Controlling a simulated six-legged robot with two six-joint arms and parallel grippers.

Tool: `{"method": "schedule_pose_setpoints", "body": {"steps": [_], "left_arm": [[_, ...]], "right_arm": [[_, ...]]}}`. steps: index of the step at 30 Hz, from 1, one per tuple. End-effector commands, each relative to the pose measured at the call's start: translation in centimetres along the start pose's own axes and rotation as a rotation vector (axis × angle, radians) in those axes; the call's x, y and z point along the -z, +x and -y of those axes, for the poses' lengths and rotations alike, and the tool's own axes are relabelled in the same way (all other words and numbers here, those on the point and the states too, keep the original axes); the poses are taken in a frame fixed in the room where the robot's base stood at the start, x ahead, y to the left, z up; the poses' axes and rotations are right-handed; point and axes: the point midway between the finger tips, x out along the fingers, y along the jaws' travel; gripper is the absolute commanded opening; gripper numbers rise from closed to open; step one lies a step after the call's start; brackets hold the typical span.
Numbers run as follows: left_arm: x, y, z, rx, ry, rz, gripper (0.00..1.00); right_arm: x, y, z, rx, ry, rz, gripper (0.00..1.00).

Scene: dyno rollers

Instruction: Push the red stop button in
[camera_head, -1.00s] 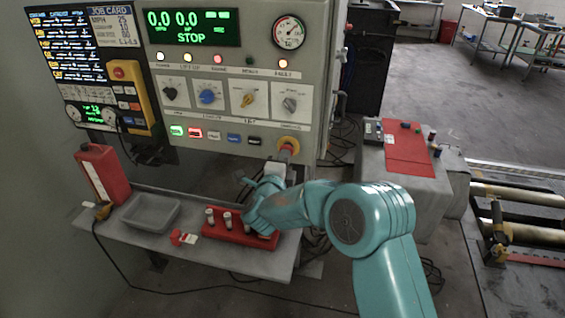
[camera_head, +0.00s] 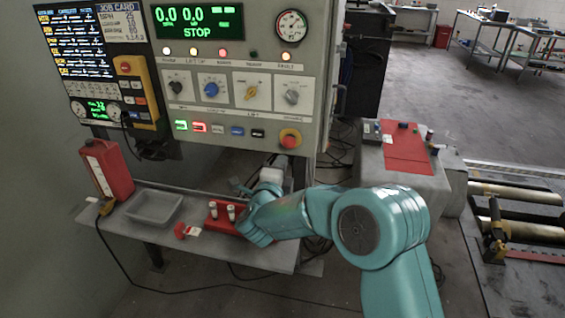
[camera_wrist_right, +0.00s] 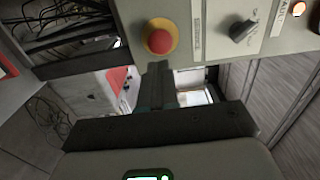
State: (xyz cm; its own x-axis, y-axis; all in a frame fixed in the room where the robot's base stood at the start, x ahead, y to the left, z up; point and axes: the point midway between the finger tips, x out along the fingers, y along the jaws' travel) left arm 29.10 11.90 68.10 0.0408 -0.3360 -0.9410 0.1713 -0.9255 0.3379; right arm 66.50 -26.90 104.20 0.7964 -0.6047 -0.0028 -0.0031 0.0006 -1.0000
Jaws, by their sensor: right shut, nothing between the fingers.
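A red mushroom button (camera_head: 290,140) on a yellow round base sits at the lower right of the control panel. It also shows in the right wrist view (camera_wrist_right: 159,40), standing out from its base. My right gripper (camera_head: 282,161) is below the button in the head view, partly hidden by my own wrist. In the wrist view its dark fingers (camera_wrist_right: 158,70) are together and empty, with their tips just below the yellow base; contact cannot be told. Another red button (camera_head: 125,68) is on a yellow box at the panel's left. My left gripper is not in view.
A shelf (camera_head: 240,258) below the panel holds a grey tray (camera_head: 155,206), a red rack (camera_head: 216,217) with white-capped vials and a red bottle (camera_head: 108,170). Panel knobs and a dark knob (camera_wrist_right: 242,30) are near the button.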

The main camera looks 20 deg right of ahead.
Motion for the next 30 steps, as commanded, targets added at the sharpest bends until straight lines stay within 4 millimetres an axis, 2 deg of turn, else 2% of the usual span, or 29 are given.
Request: {"method": "schedule_pose_setpoints", "body": {"steps": [6,12,20,30], "left_arm": [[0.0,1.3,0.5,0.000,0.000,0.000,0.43],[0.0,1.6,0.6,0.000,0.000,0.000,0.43],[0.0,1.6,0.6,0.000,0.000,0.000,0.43],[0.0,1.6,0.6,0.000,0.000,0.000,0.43]], "right_arm": [[-0.1,-4.0,-0.2,0.000,0.001,0.004,0.00],[0.0,-6.1,-0.1,0.000,0.000,0.001,0.00],[-0.1,-6.6,0.0,0.000,0.000,0.001,0.00],[0.4,-6.2,-0.3,-0.005,-0.004,-0.011,0.00]]}}
